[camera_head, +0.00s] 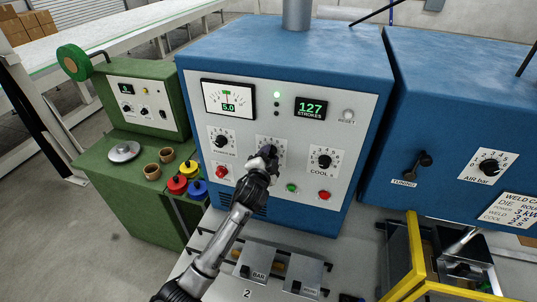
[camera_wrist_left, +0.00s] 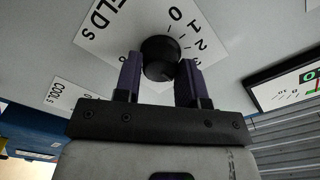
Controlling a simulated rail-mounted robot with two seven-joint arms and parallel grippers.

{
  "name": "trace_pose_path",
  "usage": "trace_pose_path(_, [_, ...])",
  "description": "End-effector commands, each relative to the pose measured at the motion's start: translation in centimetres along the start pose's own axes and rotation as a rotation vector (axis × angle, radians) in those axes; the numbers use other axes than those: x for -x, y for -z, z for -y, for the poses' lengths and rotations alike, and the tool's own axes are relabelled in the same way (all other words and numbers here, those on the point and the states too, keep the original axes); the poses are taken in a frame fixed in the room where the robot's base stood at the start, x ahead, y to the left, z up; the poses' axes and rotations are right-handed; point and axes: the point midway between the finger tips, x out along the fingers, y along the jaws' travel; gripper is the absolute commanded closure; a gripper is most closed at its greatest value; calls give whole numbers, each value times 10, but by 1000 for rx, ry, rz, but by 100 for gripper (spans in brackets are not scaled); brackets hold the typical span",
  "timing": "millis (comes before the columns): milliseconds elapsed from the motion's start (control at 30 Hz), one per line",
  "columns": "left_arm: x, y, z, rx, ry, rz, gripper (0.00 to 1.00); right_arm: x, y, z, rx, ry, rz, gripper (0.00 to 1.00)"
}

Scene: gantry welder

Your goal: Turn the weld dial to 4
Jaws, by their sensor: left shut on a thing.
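The weld dial (camera_wrist_left: 160,50) is a black round knob on a white numbered plate (camera_wrist_left: 103,30) marked "WELD s". It is the middle knob on the blue cabinet's grey panel. My right gripper is not in view.
The power knob (camera_head: 221,141) and cool knob (camera_head: 324,161) flank the weld dial. Below are a red button (camera_head: 222,172), a green button (camera_head: 292,188) and another red button (camera_head: 324,195).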

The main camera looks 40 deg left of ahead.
Motion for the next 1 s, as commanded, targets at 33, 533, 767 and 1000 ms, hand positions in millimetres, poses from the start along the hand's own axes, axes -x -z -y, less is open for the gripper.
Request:
trace_pose_path(33, [0,0,0,-10,-1,1,86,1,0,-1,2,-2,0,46])
trace_pose_path(533, [0,-1,-1,-27,-1,2,86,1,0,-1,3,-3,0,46])
trace_pose_path(767, [0,0,0,-26,-1,1,45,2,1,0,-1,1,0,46])
trace_pose_path(1000, [0,0,0,-26,0,1,37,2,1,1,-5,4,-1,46])
